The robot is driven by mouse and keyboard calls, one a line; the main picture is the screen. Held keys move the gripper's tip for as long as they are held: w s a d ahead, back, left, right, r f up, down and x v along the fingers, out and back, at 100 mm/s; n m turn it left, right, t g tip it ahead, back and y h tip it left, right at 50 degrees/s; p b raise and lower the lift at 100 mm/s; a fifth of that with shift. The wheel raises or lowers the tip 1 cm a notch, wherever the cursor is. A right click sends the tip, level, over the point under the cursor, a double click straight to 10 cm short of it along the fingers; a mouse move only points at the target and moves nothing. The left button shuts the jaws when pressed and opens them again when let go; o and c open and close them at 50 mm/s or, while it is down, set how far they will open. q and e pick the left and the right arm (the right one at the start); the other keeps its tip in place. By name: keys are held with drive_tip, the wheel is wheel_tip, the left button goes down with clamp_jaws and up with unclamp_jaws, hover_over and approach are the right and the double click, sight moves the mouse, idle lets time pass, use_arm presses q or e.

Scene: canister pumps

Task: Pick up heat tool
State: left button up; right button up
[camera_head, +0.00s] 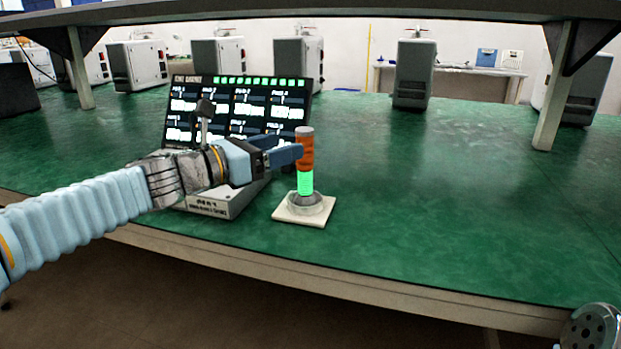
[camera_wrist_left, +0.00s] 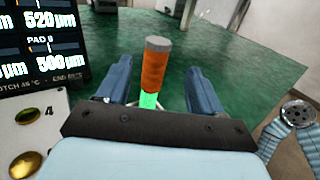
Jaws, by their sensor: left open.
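The heat tool (camera_head: 305,150) looks to be the upright rod with a grey cap, an orange grip and a glowing green lower part. It stands in a round grey holder on a square white base (camera_head: 290,213) on the green bench. My left gripper (camera_head: 287,151) is open at the height of the orange grip. In the left wrist view the tool (camera_wrist_left: 156,68) stands between the two spread fingers, with a gap on each side. The tool's lower end is hidden there by the gripper body.
A control box with a dark display (camera_head: 240,108) stands just left of the tool, behind my left arm. Several grey machines (camera_head: 413,75) line the far side. A shelf (camera_head: 330,10) on posts spans above. The green bench (camera_head: 450,190) is clear to the right.

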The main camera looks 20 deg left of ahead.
use_arm(q)
drive_tip(key=x, duration=0.8)
drive_tip(key=shift+w+p, duration=0.35)
drive_tip(key=shift+w, duration=0.1)
drive_tip(key=shift+r, duration=0.1)
drive_tip(key=shift+c, duration=0.3)
clamp_jaws()
